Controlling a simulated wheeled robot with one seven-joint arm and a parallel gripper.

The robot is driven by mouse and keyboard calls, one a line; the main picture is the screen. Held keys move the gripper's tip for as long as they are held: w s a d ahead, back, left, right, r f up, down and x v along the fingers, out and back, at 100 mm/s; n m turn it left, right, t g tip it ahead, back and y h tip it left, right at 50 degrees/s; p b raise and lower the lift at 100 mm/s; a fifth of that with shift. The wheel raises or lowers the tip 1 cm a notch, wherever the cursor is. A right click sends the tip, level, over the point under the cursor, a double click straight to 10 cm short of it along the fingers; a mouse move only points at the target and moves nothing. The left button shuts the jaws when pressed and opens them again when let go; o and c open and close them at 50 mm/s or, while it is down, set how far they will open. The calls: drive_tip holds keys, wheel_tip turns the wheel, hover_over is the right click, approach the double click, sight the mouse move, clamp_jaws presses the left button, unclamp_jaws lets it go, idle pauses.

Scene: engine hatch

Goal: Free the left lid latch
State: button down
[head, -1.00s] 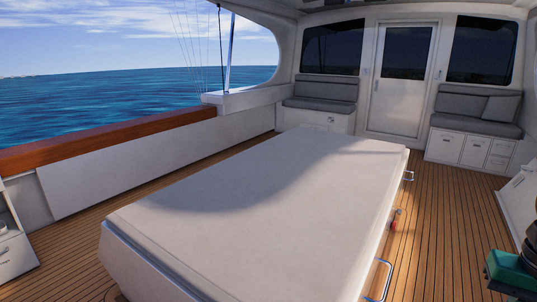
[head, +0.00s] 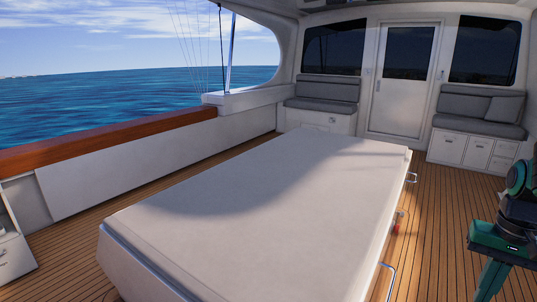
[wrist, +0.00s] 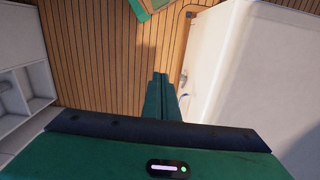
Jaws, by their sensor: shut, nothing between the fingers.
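The engine hatch lid (head: 260,200) is a large white box top filling the middle of the head view, and it looks closed. On its right side are a silver handle (head: 411,178) at the far end, a small red part (head: 398,222), and a silver handle (head: 385,282) near the front. I cannot tell which of these is the left latch. My green gripper (head: 488,285) hangs right of the hatch, apart from it. In the wrist view its fingers (wrist: 160,76) are together and empty, beside the white hatch wall (wrist: 215,75), where a small bluish metal piece (wrist: 184,97) is partly hidden.
Teak deck (head: 455,215) lies open between the hatch and my arm. Grey-cushioned seats (head: 478,110) and a white door (head: 403,80) stand at the back. A white shelf unit (wrist: 22,90) is at the left in the wrist view.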

drive_tip(key=w+d+f+m+y, duration=0.1)
drive_tip(key=w+d+f, duration=0.2)
drive_tip(key=w+f, duration=0.35)
drive_tip(key=w+d+f, duration=0.3)
drive_tip(key=w+f, duration=0.2)
drive_tip(key=w, duration=0.3)
drive_tip(key=w+d+f+m+t+y, duration=0.15)
drive_tip(key=w+f, duration=0.25)
drive_tip(key=f, duration=0.4)
drive_tip(key=w+d+f+m+y, duration=0.1)
drive_tip(key=w+d+f, duration=0.25)
drive_tip(key=f, duration=0.55)
drive_tip(key=w+a+f+m+t+y, duration=0.1)
drive_tip(key=a+f+m+t+y, duration=0.15)
drive_tip(key=f, duration=1.15)
drive_tip(key=w+a+f+m+t+y, duration=0.1)
drive_tip(key=f+m+t+y, duration=0.2)
drive_tip(key=f, duration=1.2)
drive_tip(key=s+a+f+m+t+h, duration=0.1)
drive_tip(key=a+f+m+t, duration=0.1)
drive_tip(key=f+m, duration=0.15)
drive_tip(key=s+a+f+m+t, duration=0.1)
drive_tip(key=a+f+m, duration=0.1)
drive_tip(key=f, duration=0.3)
drive_tip(key=w+a, duration=0.4)
drive_tip(key=a, duration=0.1)
drive_tip(key=shift+w+a, duration=0.15)
drive_tip(key=shift+a, duration=0.2)
drive_tip(key=shift+f+n, duration=0.1)
drive_tip(key=shift+n, duration=0.15)
